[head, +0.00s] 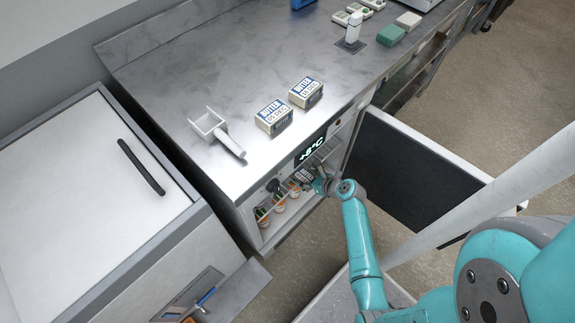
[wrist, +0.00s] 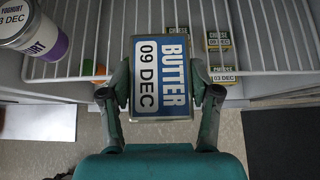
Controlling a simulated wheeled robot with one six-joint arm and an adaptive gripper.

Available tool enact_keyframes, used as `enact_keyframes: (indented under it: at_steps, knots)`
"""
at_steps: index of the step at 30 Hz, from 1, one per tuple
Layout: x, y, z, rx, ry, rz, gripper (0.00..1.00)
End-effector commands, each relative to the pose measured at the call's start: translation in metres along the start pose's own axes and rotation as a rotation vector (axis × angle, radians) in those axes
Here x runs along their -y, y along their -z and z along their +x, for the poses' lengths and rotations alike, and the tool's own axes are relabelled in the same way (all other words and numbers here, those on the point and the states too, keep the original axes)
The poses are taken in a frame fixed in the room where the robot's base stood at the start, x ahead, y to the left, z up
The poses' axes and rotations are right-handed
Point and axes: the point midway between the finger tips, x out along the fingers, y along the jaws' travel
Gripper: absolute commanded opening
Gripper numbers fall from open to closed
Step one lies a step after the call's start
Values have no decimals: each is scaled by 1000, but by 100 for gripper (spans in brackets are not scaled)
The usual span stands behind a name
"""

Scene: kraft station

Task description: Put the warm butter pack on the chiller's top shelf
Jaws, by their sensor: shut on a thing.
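My gripper (wrist: 160,98) is shut on a butter pack (wrist: 160,75) labelled 09 DEC, with one finger on each side. In the wrist view the pack overlaps the front edge of a white wire shelf (wrist: 270,50); whether it touches the wires I cannot tell. In the head view my gripper (head: 318,184) is at the open front of the chiller (head: 246,214), below its display (head: 311,149), and the held pack is small and partly hidden. Two more butter packs stand on the counter, one to the left (head: 274,117) and one to the right (head: 306,92).
A yoghurt pot (wrist: 28,30) stands at the left of the wire shelf. Cheese packs (wrist: 220,58) show through the wires, lower down. The chiller door (head: 420,170) stands open on the right. A white scoop-like tool (head: 215,130) lies on the counter (head: 200,75). The shelf's middle right looks clear.

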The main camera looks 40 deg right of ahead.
Motion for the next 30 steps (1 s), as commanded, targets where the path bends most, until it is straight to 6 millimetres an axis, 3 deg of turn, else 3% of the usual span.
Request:
enact_keyframes:
  at_steps: [9, 19, 23, 30]
  knots:
    - [0, -41, 54, 1, -2, -2, 9]
    - [0, -60, 77, 2, 0, -3, 9]
    - [0, -38, 89, -3, 0, 2, 9]
    - [1, -29, 96, 1, 1, 1, 9]
